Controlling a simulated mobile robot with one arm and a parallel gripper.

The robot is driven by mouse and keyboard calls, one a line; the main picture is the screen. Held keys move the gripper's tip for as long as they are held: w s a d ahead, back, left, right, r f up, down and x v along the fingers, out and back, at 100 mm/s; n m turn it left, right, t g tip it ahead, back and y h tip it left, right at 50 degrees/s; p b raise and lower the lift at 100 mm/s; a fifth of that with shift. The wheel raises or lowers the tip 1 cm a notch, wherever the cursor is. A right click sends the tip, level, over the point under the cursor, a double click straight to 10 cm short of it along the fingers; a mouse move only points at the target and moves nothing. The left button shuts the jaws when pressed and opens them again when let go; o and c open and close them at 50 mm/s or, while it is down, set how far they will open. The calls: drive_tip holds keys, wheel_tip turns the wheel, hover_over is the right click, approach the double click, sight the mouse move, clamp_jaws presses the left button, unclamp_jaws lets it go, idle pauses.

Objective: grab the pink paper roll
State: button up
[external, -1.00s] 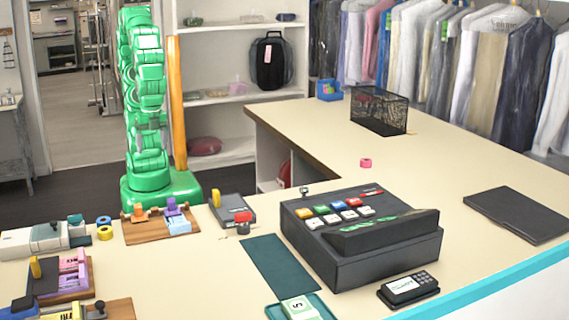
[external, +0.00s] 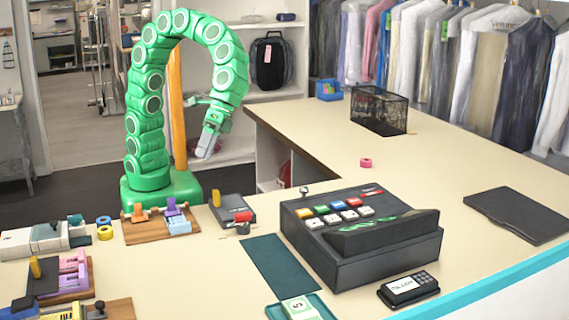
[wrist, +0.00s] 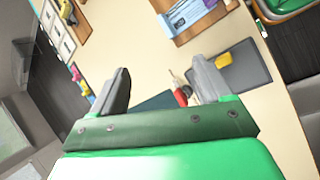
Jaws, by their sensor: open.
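The pink paper roll (external: 366,162) is a small ring lying on the cream counter, behind the cash register and in front of the black mesh basket. My gripper (external: 204,152) hangs from the curved green arm, pointing down, left of the roll and well apart from it. In the wrist view my gripper (wrist: 157,88) shows two grey fingers spread apart with nothing between them. I cannot make out the pink roll in the wrist view.
The black cash register (external: 360,235) stands on the counter between the front edge and the roll. The mesh basket (external: 380,110) stands behind the roll. A black folder (external: 517,215) lies at right. Yellow and blue rolls (external: 105,233) sit at left. The counter around the pink roll is clear.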

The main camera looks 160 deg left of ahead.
drive_tip(key=w+a+f+n+t, duration=0.1)
drive_tip(key=w+a+n+t, duration=0.15)
drive_tip(key=a, duration=0.65)
drive_tip(key=w+a+f+n+t+h, duration=0.1)
drive_tip(key=a+n, duration=0.3)
drive_tip(key=a, duration=0.5)
drive_tip(key=w+a+f+n+t, duration=0.1)
drive_tip(key=w+a+n+t, duration=0.15)
drive_tip(key=a, duration=0.65)
drive_tip(key=n+t+y, duration=0.5)
drive_tip(key=n, duration=0.7)
hover_over(364, 159)
drive_tip(key=w+d, duration=0.2)
drive_tip(key=d, duration=0.2)
drive_tip(key=f, duration=1.2)
drive_tip(key=shift+s+d, duration=0.2)
drive_tip(key=s+a+f+n, duration=0.1)
drive_tip(key=s, duration=0.2)
drive_tip(key=s+a+f+n+y, duration=0.1)
drive_tip(key=s+a, duration=0.1)
drive_tip(key=s, duration=0.1)
drive_tip(key=s+a+f+n+y, duration=0.1)
drive_tip(key=s+a, duration=0.1)
drive_tip(key=s, duration=0.1)
drive_tip(key=shift+s+f, duration=0.15)
drive_tip(key=shift+f, duration=0.05)
drive_tip(key=shift+d+r+x, duration=0.15)
drive_tip(key=shift+x, duration=1.75)
drive_tip(key=shift+d+r+x, duration=0.1)
drive_tip(key=shift+x, duration=1.85)
